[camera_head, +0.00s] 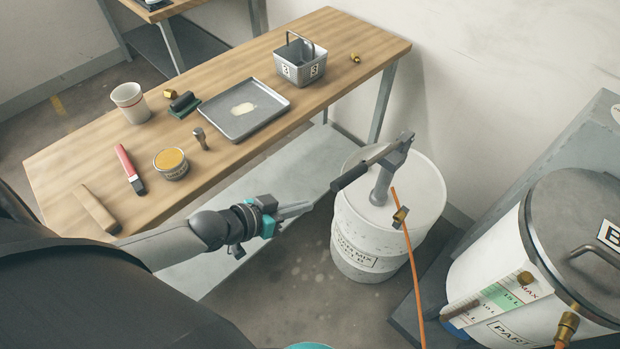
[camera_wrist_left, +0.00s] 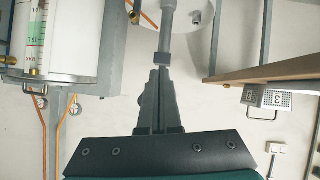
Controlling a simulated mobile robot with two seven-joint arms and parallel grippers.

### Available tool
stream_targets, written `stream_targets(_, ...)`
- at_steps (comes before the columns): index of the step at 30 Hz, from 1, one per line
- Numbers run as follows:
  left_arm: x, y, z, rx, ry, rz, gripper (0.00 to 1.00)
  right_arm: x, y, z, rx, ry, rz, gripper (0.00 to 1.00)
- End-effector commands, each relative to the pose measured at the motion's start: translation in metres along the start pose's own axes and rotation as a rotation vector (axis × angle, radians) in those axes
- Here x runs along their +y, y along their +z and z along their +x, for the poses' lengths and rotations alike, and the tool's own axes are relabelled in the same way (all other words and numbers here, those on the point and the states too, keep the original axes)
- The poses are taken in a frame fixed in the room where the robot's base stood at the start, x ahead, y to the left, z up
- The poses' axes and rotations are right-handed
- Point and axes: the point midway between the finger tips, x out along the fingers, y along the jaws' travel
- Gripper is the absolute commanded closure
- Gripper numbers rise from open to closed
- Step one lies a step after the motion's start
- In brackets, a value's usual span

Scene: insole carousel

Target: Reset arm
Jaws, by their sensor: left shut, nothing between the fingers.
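My left gripper (camera_head: 296,210) is shut and empty in the head view. It is in the air past the front edge of the table, to the left of a white drum. In the left wrist view its closed fingers (camera_wrist_left: 160,78) point toward a grey metal post, with no contact that I can make out. My right gripper is not in the head view. A small teal part shows at the bottom edge of the head view.
The wooden table (camera_head: 330,45) carries a metal tray (camera_head: 270,95), a wire-handled basket (camera_head: 300,70), a cup (camera_head: 129,100) and several tools. The white drum (camera_head: 355,235) has a lever pump (camera_head: 385,170). An orange hose (camera_head: 412,265) hangs before it. A large tank (camera_head: 520,260) stands right.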

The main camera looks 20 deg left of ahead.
Motion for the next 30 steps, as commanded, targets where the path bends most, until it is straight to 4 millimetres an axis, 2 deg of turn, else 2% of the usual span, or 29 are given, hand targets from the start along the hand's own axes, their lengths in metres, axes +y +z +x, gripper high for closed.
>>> stream_targets(7,-0.002,0.002,0.001,-0.003,-0.005,0.0,1.0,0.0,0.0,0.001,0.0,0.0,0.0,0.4)
stream_targets(11,-0.018,0.028,0.009,-0.034,-0.053,0.0,1.0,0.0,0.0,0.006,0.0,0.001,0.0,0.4)
stream_targets(14,-0.041,0.072,0.018,-0.094,-0.126,0.0,1.0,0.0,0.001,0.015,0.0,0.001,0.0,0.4)
stream_targets(18,-0.068,0.155,0.024,-0.223,-0.233,-0.003,1.0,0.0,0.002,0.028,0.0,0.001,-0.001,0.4)
stream_targets(20,-0.073,0.192,0.024,-0.284,-0.27,-0.006,1.0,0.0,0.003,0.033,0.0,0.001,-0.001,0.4)
stream_targets(21,-0.075,0.217,0.023,-0.327,-0.29,-0.008,1.0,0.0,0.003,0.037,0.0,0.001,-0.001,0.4)
stream_targets(26,-0.062,0.319,0.011,-0.518,-0.338,-0.021,1.0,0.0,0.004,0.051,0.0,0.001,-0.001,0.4)
stream_targets(27,-0.055,0.344,0.006,-0.569,-0.342,-0.025,1.0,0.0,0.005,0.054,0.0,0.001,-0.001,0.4)
stream_targets(30,-0.03,0.401,-0.007,-0.689,-0.338,-0.034,1.0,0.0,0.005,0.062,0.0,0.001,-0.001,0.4)
